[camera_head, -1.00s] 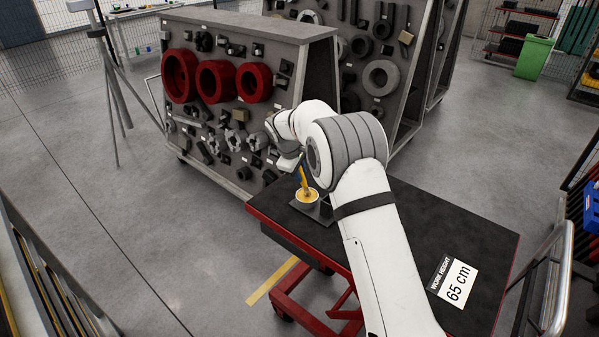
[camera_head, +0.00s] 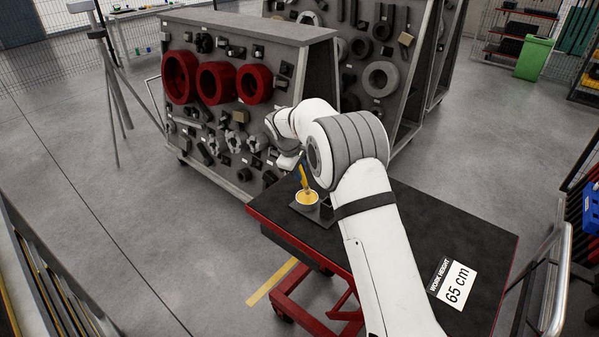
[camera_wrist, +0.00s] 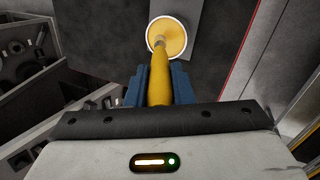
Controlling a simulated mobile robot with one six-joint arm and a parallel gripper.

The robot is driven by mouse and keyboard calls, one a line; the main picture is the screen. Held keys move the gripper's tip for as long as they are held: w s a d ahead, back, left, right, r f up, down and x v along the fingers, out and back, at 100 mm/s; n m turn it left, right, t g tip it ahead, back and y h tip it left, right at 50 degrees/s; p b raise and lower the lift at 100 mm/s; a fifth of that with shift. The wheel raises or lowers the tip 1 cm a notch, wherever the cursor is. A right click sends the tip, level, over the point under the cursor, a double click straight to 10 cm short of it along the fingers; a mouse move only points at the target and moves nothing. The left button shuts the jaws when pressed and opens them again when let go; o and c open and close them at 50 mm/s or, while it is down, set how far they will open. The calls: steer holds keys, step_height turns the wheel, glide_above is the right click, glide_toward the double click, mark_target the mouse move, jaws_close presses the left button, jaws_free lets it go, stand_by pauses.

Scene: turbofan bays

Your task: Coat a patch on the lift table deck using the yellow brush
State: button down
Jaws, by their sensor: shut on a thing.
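My gripper (camera_wrist: 160,88) is shut on the yellow brush (camera_wrist: 159,82), its blue fingers on both sides of the handle. In the head view the brush (camera_head: 303,178) points down at a white cup (camera_head: 307,204) with a yellow-orange filling. In the wrist view the brush's far end overlaps the cup (camera_wrist: 178,34); I cannot tell how deep it reaches. The cup stands on a small grey plate at the far left corner of the lift table deck (camera_head: 430,215), which is black with red edges. My arm hides part of the deck.
A "work height 65 cm" label (camera_head: 453,282) lies at the deck's near right. A grey tool rack (camera_head: 240,110) with red rings stands just behind the table. A metal rail (camera_head: 556,280) runs along the right.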

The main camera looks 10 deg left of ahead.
steer(key=shift+r+p, duration=1.4)
steer(key=shift+r, duration=1.35)
